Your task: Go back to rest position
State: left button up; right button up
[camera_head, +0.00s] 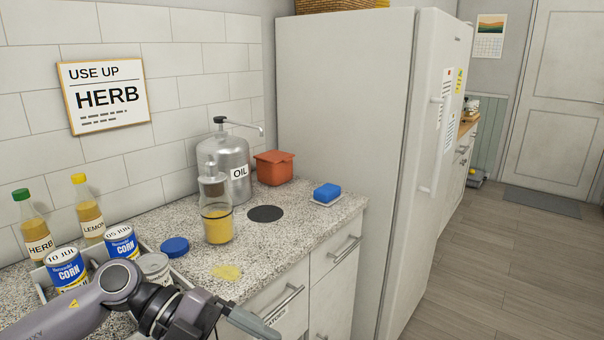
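My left arm reaches in from the lower left, and its gripper (252,323) hangs in front of the counter's drawers at the bottom edge. The gripper is seen side-on and partly cut off by the frame, so its opening and anything between its fingers are hidden. My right gripper is not in view. On the counter (310,222), a clear bottle with yellow contents (217,226) stands upright, apart from my gripper. A yellow spill (226,272) and a blue lid (175,247) lie near it.
A tray (42,284) with CORN cans (121,243) is beside my arm. HERB (38,238) and LEMON (90,218) bottles, an OIL can (232,165), an orange box (274,167) and a blue sponge (327,192) stand farther back. A fridge (340,110) is right; open floor (500,260) lies beyond.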

pick_arm(q)
jog(key=d+r+n+t+h, duration=0.2)
jog(key=d+n+t+h, duration=0.1)
jog(key=d+h, duration=0.3)
jog(key=w+a+f+n+t+y, duration=0.4)
jog(key=a+f+n+t+y, duration=0.65)
jog(key=n+t, duration=0.8)
jog(key=s+a+f+n+g+y, duration=0.3)
jog(key=s+f, duration=0.4)
jog(key=f, duration=0.3)
jog(key=s+a+f+n+g+y, duration=0.3)
jog(key=s+a+f+n+g, duration=0.1)
jog(key=s+f, duration=0.3)
notch_tip(320, 180, down, 3)
jog(key=shift+a+r+g, duration=0.15)
jog(key=shift+a+g, duration=0.2)
jog(key=shift+a, duration=0.2)
jog(key=shift+n, duration=0.25)
